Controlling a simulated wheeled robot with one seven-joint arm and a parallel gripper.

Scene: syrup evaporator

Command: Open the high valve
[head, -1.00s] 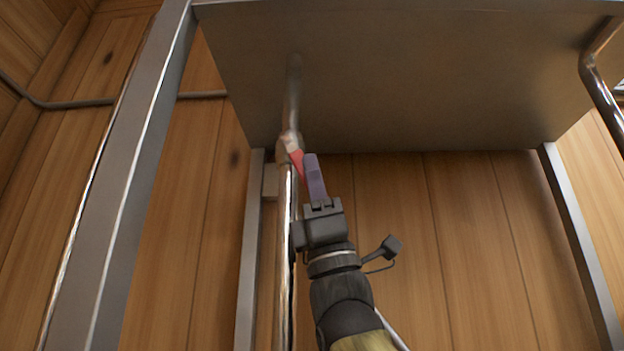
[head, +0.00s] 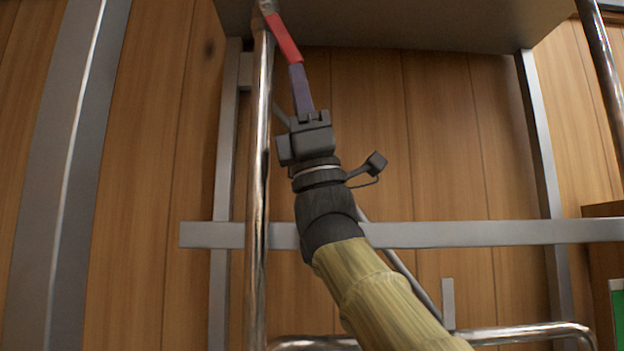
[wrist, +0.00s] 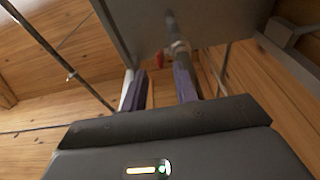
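The high valve has a red lever handle (head: 284,40) that slants down and right from a metal fitting (head: 266,7) on the vertical pipe, under the steel pan (head: 400,22). My gripper (head: 297,68), with purple fingers, is just below the handle; in the head view its fingertips meet the handle's lower end. Whether they touch cannot be told. In the wrist view my gripper (wrist: 158,72) has its two fingers apart, with a small red part of the handle (wrist: 161,58) showing between and beyond them. The right finger overlaps the line of the pipe (wrist: 178,45).
The shiny vertical pipe (head: 259,190) runs close to the left of my gripper. A grey crossbar (head: 450,233) passes behind my arm. Frame legs stand at left (head: 222,180) and right (head: 545,150). Wooden wall lies behind; the space right of my gripper is open.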

